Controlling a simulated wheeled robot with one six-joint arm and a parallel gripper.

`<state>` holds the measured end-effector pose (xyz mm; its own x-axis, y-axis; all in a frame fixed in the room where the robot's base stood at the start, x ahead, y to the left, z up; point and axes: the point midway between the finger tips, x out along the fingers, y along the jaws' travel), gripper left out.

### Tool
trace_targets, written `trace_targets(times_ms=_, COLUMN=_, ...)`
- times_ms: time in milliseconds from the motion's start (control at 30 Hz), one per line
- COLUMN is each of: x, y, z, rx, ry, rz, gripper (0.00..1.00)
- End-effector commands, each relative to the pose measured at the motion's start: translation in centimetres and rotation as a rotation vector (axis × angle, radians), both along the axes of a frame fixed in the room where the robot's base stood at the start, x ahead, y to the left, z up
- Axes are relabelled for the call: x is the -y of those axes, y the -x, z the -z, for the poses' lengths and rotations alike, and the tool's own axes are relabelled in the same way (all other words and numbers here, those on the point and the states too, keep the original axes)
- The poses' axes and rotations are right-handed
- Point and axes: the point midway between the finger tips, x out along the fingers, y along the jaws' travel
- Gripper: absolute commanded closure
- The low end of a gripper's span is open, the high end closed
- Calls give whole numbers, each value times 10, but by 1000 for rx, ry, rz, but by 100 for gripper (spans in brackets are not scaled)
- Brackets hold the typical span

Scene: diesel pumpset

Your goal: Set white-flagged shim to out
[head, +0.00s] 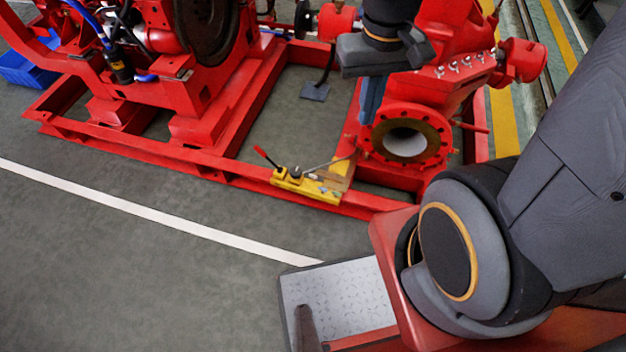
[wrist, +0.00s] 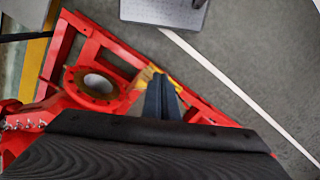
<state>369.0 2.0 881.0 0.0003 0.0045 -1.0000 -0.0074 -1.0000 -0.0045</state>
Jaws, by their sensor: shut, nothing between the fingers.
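My gripper (head: 371,112) points down in the head view, beside the round flange of the red pump. Its dark fingers are together and hold nothing; they also show in the wrist view (wrist: 161,84). A yellow fixture (head: 306,187) with a red-tipped lever (head: 266,157) and a grey rod sits on the red base frame, left of and below my gripper in the head view. In the wrist view the yellow fixture (wrist: 149,74) is partly hidden by my fingers. I cannot make out a white flag or tell which part is the shim.
The flanged pump opening (head: 405,140) is close to my gripper. The red base rails (head: 180,160) surround the fixture, and the red engine (head: 150,40) stands at the upper left. A blue tray (head: 28,68) is at the far left. Grey floor (head: 120,260) in front is clear.

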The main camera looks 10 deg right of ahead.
Motion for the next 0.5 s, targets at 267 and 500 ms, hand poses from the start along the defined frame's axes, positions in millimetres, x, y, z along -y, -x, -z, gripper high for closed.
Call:
trace_targets(times_ms=267, x=0, y=0, z=0, rx=0, ry=0, rz=0, gripper=100)
trace_targets(times_ms=500, x=-1, y=-23, z=27, rx=-3, ry=0, rz=27, gripper=69)
